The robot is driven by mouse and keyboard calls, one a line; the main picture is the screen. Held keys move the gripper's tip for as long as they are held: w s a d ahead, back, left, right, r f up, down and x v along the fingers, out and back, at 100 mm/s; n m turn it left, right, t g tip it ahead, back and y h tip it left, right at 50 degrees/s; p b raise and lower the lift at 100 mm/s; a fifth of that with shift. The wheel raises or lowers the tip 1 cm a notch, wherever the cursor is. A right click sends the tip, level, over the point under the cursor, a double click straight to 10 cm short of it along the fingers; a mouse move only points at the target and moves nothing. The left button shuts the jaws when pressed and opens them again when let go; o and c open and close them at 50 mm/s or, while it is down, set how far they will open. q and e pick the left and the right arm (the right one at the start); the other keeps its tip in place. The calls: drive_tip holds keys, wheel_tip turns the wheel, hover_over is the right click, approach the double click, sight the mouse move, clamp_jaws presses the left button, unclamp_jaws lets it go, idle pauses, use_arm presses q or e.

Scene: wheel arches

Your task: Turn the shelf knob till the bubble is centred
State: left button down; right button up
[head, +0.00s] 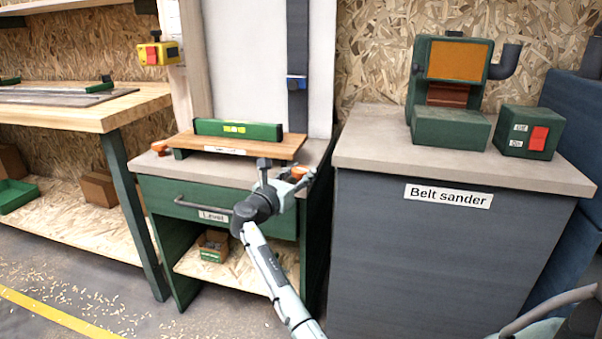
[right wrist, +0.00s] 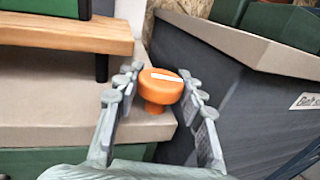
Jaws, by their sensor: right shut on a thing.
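A green spirit level (head: 262,131) lies on a wooden shelf board (head: 285,147) above the green cabinet. Its yellow-green vial (head: 234,128) shows in the head view, but the bubble is too small to place. The orange shelf knob (right wrist: 157,88) stands at the cabinet top's right front corner, with a white mark on its top. My right gripper (right wrist: 160,82) has one finger on each side of this knob and is shut on it. In the head view my right gripper (head: 287,178) partly hides the knob. My left gripper is out of view.
Another orange knob (head: 160,147) is at the board's left end. A drawer handle (head: 205,205) is below. To the right, beyond a narrow gap, the belt sander (head: 450,130) stands on a grey cabinet (head: 400,240). A workbench (head: 60,115) is at the left.

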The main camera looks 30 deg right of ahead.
sight(296, 176)
drive_tip(key=o, duration=1.1)
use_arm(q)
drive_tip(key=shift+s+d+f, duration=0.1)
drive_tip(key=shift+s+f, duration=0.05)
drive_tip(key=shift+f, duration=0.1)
use_arm(e)
drive_tip(key=shift+o, duration=0.4)
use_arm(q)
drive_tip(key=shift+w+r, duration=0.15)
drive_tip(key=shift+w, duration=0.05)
use_arm(e)
drive_tip(key=v, duration=0.7)
drive_tip(key=shift+s+a, duration=0.15)
drive_tip(key=shift+a, duration=0.1)
